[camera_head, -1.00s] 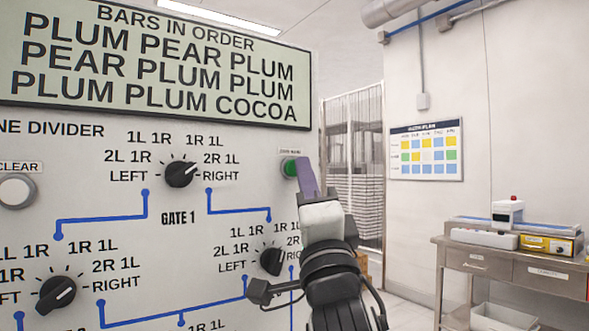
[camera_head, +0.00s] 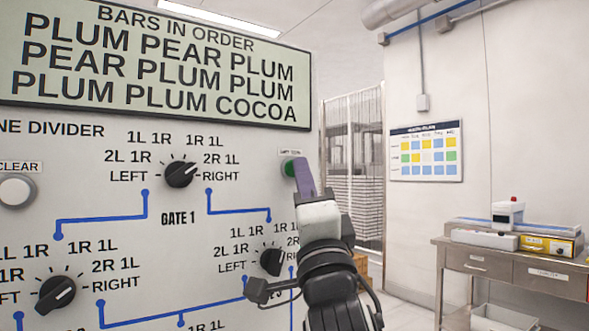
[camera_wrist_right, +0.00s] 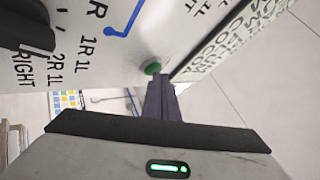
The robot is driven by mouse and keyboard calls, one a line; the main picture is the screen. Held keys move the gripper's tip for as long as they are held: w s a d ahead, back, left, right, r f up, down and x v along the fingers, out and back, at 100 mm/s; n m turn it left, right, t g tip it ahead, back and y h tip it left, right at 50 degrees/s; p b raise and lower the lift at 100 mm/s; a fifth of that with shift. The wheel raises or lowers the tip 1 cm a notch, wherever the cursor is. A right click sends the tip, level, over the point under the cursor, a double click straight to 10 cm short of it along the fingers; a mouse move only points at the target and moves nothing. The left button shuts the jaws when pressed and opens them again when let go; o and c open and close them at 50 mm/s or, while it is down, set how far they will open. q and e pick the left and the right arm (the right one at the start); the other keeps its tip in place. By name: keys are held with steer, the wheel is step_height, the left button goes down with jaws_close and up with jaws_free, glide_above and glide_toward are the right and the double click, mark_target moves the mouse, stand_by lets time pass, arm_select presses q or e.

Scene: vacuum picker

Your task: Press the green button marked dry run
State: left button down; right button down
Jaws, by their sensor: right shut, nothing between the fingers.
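The green button (camera_head: 289,168) sits near the right edge of the white panel, under a small label too blurred to read surely. My right gripper (camera_head: 300,163) is shut and empty, with its purple fingers up at the button's right side, partly covering it. In the right wrist view the green button (camera_wrist_right: 153,68) shows just beyond the fingertips (camera_wrist_right: 156,80); I cannot tell whether they touch it. My left gripper is not in view.
The panel (camera_head: 100,185) carries a Gate 1 knob (camera_head: 180,174), other knobs, a white clear button (camera_head: 17,191) and a display (camera_head: 150,65) of bars in order. A steel bench (camera_head: 515,270) stands at the right. Open floor lies between.

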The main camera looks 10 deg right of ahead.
steer(key=shift+s+d, duration=0.25)
steer(key=shift+s, duration=0.4)
steer(key=shift+s, duration=0.1)
steer(key=s, duration=0.1)
steer(key=s+d, duration=0.1)
steer(key=s, duration=0.1)
steer(key=s+p, duration=0.1)
steer(key=shift+s+d, duration=0.25)
steer(key=shift+d, duration=0.1)
stand_by(0.5)
